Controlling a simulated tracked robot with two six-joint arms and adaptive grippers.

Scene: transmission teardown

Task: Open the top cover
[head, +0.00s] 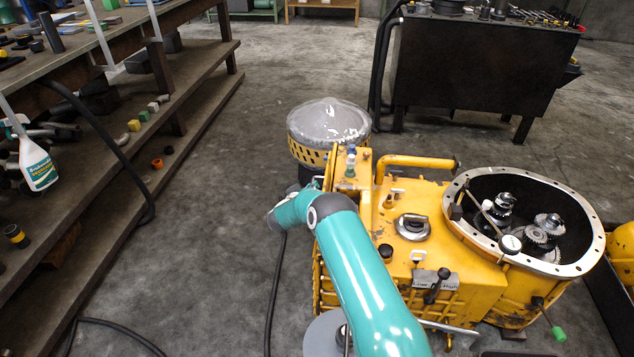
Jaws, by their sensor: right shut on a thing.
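The yellow transmission housing (465,265) stands at the right. On its top are a round cap with a handle (412,227), a small black lever (438,285) and a bent yellow pipe (415,161). A yellow plate, apparently the top cover (344,163), stands upright at the housing's far left side. My right arm reaches in from the bottom. Its gripper (318,183) is at this plate's left edge, shut on it, but the fingers are small and mostly hidden behind the arm. The open round end of the housing shows gears (537,238). My left gripper is not in view.
A yellow perforated drum with a clear dome (329,122) stands just beyond the housing. A wooden shelf bench (190,75) with tools and a spray bottle (37,160) runs along the left. A dark workbench (478,65) stands at the back. Floor between is clear except for cables.

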